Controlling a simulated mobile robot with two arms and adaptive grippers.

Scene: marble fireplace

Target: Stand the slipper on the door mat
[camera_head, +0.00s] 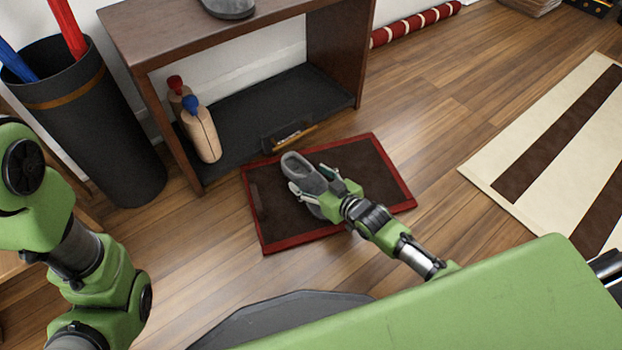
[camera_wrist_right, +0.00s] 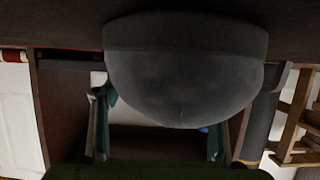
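A grey slipper (camera_head: 297,169) is over the dark door mat (camera_head: 264,205) with a red border, its open end toward the shelf unit. It appears to rest on the mat, sole down. My right gripper (camera_head: 314,180) is at the slipper, with its fingers spread to either side; part of the slipper is hidden under the gripper. In the right wrist view, the slipper's rounded end (camera_wrist_right: 185,85) fills the middle, and the fingers (camera_wrist_right: 158,138) stand wide apart beyond it. My left arm shows at the left, but its gripper is out of view.
A brown shelf unit (camera_head: 150,27) stands behind the mat, with another grey shoe (camera_head: 229,6) on top and two wooden bottle shapes (camera_head: 203,134) inside. A black bin (camera_head: 110,140) is left. A striped rug (camera_head: 530,150) lies right, with clear wooden floor between it and the mat.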

